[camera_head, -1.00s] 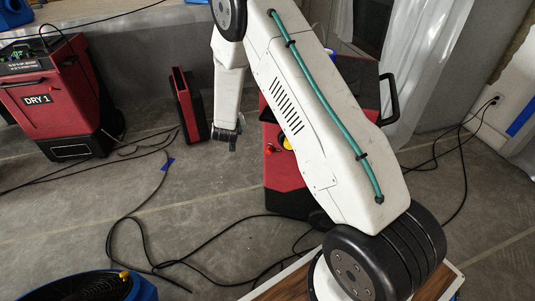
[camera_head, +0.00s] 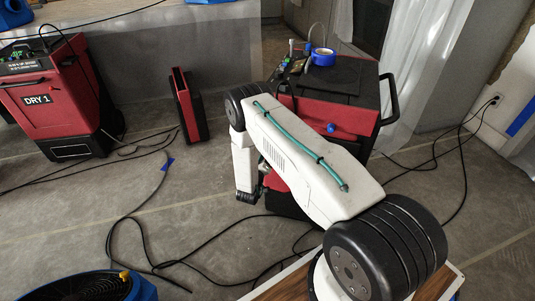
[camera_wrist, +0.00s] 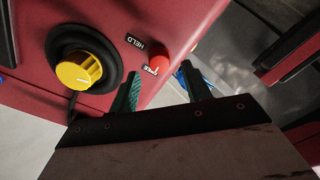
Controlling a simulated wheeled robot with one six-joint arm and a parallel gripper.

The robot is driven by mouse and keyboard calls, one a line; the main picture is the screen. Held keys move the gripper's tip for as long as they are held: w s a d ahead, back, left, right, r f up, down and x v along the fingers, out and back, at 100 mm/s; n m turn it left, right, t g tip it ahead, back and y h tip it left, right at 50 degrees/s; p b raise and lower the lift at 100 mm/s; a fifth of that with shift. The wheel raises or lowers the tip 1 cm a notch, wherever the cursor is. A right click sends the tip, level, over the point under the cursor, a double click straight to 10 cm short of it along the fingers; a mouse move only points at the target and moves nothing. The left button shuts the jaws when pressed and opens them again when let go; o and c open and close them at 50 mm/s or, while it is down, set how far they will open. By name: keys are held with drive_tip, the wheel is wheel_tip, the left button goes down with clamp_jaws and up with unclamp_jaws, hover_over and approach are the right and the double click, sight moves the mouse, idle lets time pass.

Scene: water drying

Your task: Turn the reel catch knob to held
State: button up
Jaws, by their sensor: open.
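In the wrist view, a yellow ridged knob (camera_wrist: 79,71) sits in a round black collar on the red machine panel (camera_wrist: 165,22). The labels HELD (camera_wrist: 135,42) and FREE (camera_wrist: 150,71) are printed right of it, and a red round button (camera_wrist: 159,60) is beside FREE. My gripper (camera_wrist: 160,77) is open, with its two green fingers apart and empty. Its left finger is to the right of and below the knob, apart from it; the red button appears between the fingertips. In the head view, my arm hides the knob and my fingers.
The red and black machine (camera_head: 352,118) carries blue tape (camera_head: 323,56), a blue knob (camera_head: 330,128) and a black side handle. A red unit marked DRY 1 (camera_head: 50,95) stands left. A narrow red and black case (camera_head: 187,105) stands between them. Cables cross the floor.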

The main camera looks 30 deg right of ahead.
drive_tip(key=shift+x, duration=1.65)
drive_tip(key=c, duration=1)
drive_tip(key=shift+m, duration=0.4)
drive_tip(key=m, duration=1.7)
drive_tip(key=shift+s+d, duration=0.1)
drive_tip(key=shift+s, duration=0.1)
